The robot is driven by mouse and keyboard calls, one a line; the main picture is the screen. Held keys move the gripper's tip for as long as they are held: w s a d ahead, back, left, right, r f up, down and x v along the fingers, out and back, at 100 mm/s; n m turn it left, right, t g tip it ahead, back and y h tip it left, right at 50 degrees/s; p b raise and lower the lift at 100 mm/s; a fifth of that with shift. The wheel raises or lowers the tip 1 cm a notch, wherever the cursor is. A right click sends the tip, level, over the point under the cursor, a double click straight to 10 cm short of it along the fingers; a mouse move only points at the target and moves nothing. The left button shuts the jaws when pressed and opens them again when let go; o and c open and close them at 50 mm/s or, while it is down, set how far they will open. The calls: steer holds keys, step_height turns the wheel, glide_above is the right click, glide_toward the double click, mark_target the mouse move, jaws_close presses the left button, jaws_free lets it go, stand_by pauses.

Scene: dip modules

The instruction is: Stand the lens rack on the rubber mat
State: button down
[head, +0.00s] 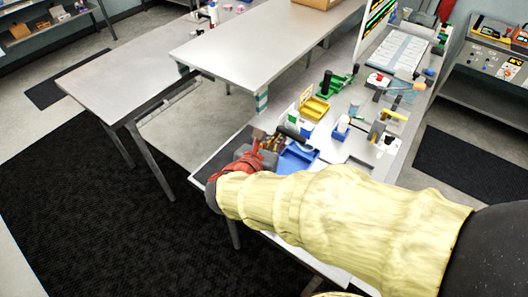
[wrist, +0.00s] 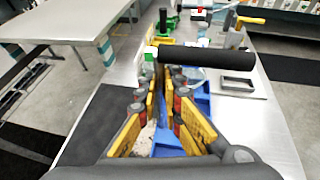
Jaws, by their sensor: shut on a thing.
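My gripper (wrist: 164,82) reaches over the near end of the workbench, its yellow fingers close together at the tips. In the head view my gripper (head: 263,147) is partly hidden by its own red linkage. It is shut on a piece with a thick black bar (wrist: 205,58), which I take to be the lens rack. The bar lies crosswise at the fingertips, with a small white and green part at its left end. The exact grip is hidden. The dark rubber mat (wrist: 95,125) lies flat on the bench to the left of the fingers, apart from the bar.
A blue tray (head: 298,157) lies on the bench beside and below the gripper. A yellow bin (head: 316,108), a green stand (head: 335,83) and several small devices stand farther along. A small dark tray (wrist: 235,90) lies right. A bare grey table (head: 265,45) stands behind.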

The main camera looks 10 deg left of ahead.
steer(key=w+a+f+b, duration=0.3)
steer(key=f, duration=0.6)
steer(key=shift+w+a, duration=0.4)
steer(key=shift+f, duration=0.1)
steer(key=c, duration=2.4)
jaws_free()
steer(key=shift+f, duration=0.15)
steer(key=o, duration=0.4)
steer(key=shift+o, duration=0.2)
